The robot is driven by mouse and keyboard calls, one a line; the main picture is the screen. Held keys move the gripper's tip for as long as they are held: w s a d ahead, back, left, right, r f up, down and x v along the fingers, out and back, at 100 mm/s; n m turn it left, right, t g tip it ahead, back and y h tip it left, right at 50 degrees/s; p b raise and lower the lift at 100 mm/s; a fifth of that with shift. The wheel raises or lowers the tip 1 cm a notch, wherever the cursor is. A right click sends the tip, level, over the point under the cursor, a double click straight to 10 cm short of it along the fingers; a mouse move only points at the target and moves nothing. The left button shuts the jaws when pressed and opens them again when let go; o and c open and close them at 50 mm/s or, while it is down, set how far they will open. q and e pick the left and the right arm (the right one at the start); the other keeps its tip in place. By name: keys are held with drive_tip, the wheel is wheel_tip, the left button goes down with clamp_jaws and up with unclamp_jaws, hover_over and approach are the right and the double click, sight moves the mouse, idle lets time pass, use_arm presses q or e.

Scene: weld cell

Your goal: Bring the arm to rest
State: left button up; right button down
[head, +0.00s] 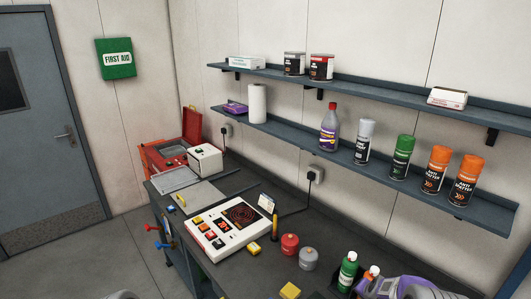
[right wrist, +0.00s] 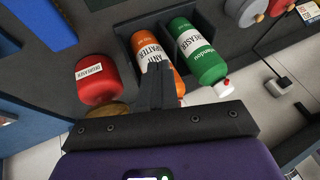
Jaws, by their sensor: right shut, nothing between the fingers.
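My right arm (head: 415,288) reaches in at the bottom right corner of the head view, over the near end of the bench. In the right wrist view my right gripper (right wrist: 160,72) has its dark fingers together with nothing between them. The fingertips overlap the orange anti-spatter bottle (right wrist: 153,50) in that view; whether they touch it I cannot tell. The green bottle (right wrist: 193,45) lies beside it in the picture, in the same dark holder. My left gripper is not in view.
Two wall shelves (head: 300,133) hold cans and bottles. Floor at left is clear. The wrist view shows another red container (right wrist: 98,79).

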sight(376, 271)
drive_tip(key=w+d+r+m+t, duration=0.1)
drive_tip(key=w+d+r, duration=0.15)
drive_tip(key=r, duration=0.25)
drive_tip(key=w+d+r+t+h, duration=0.1)
drive_tip(key=w+d+r, duration=0.15)
drive_tip(key=r, duration=0.25)
drive_tip(key=w+d+r+m+t, duration=0.1)
drive_tip(key=w+d+r, duration=0.15)
drive_tip(key=r, duration=0.25)
use_arm(q)
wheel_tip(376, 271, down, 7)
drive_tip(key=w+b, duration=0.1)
drive_tip(key=b, duration=0.6)
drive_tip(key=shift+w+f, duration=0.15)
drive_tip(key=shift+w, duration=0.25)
use_arm(e)
drive_tip(key=f, duration=0.6)
drive_tip(key=w+f, duration=0.1)
drive_tip(key=f, duration=0.2)
drive_tip(key=shift+a, duration=0.4)
drive_tip(key=shift+s, duration=0.1)
use_arm(q)
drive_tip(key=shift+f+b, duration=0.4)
drive_tip(key=shift+b, duration=0.2)
use_arm(e)
drive_tip(key=shift+f, duration=0.45)
